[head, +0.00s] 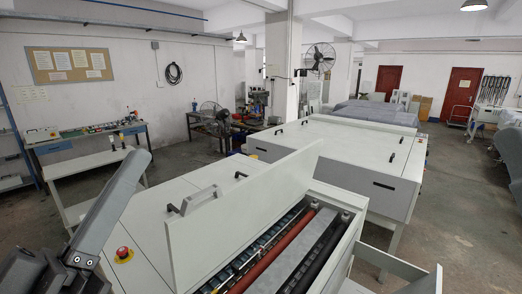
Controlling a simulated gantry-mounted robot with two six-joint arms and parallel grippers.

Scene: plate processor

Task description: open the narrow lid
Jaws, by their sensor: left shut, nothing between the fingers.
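The narrow lid (245,205) is a long pale grey panel on the plate processor (150,245). It stands raised, roughly upright, beside an open bay. Red, blue and black rollers (285,252) show in the bay. A dark handle (200,198) shows near the lid's left end. My left gripper (139,160) is at the lower left, over the machine's left side, with its grey fingers shut and empty. It is apart from the lid and the handle. My right gripper is out of view.
A red emergency stop button (123,253) on a yellow base sits on the machine top near my left arm. Small dark handles (240,175) are on the flat cover behind the lid. A second large pale machine (335,155) stands behind. The grey floor (465,200) is clear at right.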

